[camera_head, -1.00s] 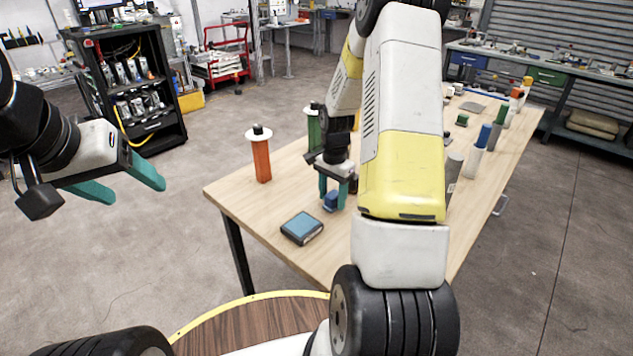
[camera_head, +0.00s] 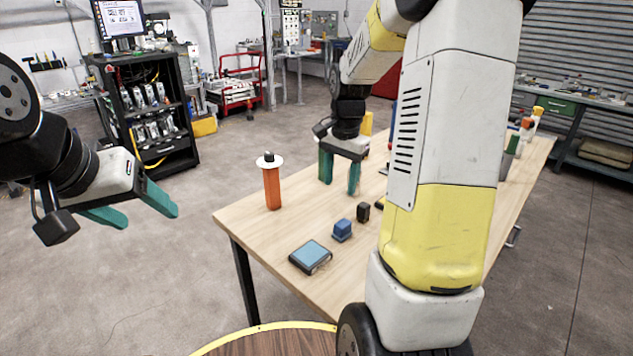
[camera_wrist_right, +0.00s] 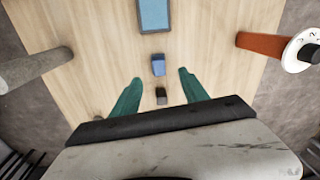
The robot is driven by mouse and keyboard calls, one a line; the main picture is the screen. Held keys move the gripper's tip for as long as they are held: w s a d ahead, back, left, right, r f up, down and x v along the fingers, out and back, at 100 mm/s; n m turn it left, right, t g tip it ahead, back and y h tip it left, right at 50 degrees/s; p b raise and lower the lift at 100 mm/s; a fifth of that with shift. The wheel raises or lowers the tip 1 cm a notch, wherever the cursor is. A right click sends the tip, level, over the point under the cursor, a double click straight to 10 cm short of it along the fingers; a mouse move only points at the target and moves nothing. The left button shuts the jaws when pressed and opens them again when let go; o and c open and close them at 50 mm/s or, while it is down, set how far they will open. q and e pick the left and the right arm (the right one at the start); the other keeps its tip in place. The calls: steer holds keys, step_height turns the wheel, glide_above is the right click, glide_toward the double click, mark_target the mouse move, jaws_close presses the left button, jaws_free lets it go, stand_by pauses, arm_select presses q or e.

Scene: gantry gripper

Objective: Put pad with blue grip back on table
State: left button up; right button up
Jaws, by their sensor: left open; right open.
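A small pad with a blue grip (camera_head: 342,230) sits on the light wood table (camera_head: 262,237), between a flat box with a blue top and a small black block. My right gripper (camera_head: 340,192) is open and empty above the table, behind the pad. In the right wrist view the blue grip (camera_wrist_right: 158,66) lies just beyond the space between the open fingers (camera_wrist_right: 160,77), apart from them. My left gripper (camera_head: 148,217) is open and empty over the floor, left of the table.
The flat blue-topped box (camera_head: 311,256) lies near the front edge. The small black block (camera_head: 363,211) stands behind the pad. An orange post with a white disc (camera_head: 272,185) stands near the left edge. My right arm hides much of the table's right side.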

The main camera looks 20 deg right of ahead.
steer(key=s+a+r+n+t, duration=0.1)
steer(key=s+a+r+n, duration=0.2)
steer(key=s, duration=0.3)
steer(key=s+a+r+n+t+y, duration=0.1)
steer(key=s+a+r+n+t, duration=0.1)
steer(key=s, duration=0.5)
steer(key=s+a+r+n+t+y, duration=0.1)
steer(key=s+a+r+n+t, duration=0.1)
steer(key=s+a+r+n, duration=0.3)
step_height(320, 180, up, 2)
steer(key=shift+s+r+n, duration=0.1)
steer(key=shift+s+n, duration=0.3)
steer(key=shift+s, duration=0.55)
